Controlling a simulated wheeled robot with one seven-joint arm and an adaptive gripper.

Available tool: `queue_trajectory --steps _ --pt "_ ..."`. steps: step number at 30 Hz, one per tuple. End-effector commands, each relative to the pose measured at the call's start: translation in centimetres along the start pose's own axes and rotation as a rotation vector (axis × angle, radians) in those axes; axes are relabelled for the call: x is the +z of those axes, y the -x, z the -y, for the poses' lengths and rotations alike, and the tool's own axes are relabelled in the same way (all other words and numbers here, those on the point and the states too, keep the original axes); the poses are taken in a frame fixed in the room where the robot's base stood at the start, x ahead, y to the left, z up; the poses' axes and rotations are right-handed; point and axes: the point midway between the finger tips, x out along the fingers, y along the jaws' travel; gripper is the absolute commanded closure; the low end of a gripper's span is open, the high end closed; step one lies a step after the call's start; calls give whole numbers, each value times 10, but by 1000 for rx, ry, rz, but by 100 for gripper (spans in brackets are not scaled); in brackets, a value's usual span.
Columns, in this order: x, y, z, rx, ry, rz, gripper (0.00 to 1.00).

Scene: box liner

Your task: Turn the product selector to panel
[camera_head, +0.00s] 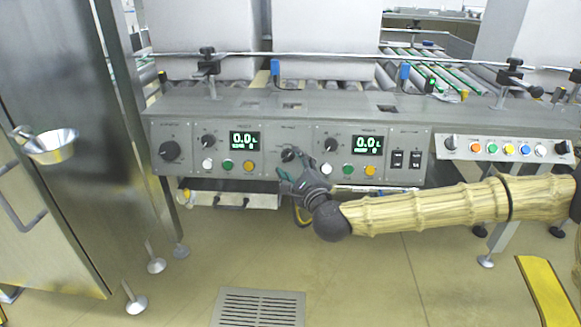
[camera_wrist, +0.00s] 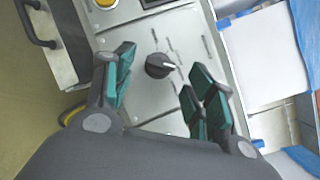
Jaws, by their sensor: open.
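The product selector is a small black knob (camera_wrist: 159,66) with a pale pointer line, on a grey panel between two green displays. It also shows in the head view (camera_head: 288,155), partly close behind my gripper. Small label marks surround the knob, too blurred to read. My gripper (camera_wrist: 155,92) is open, with its green-padded fingers on either side of the knob in the wrist view. In the head view my gripper (camera_head: 296,180) is in front of the panel, just below the knob. I cannot tell whether either finger touches it.
Left and right displays (camera_head: 245,139) (camera_head: 368,145) read about 0.0. Other black knobs (camera_head: 169,151) and coloured buttons (camera_head: 228,165) are on the same panel. A drawer-like tray (camera_head: 235,199) hangs below. White boxes (camera_head: 330,40) stand on rollers behind. A steel cabinet (camera_head: 50,130) is at the left.

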Motion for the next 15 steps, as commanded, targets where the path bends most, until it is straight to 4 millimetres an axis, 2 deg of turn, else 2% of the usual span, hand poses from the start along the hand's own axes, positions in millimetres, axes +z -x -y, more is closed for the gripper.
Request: queue_trajectory --steps 6,15 --pt "0 -20 -1 0 1 1 45" --pt "0 -25 0 0 1 0 45"
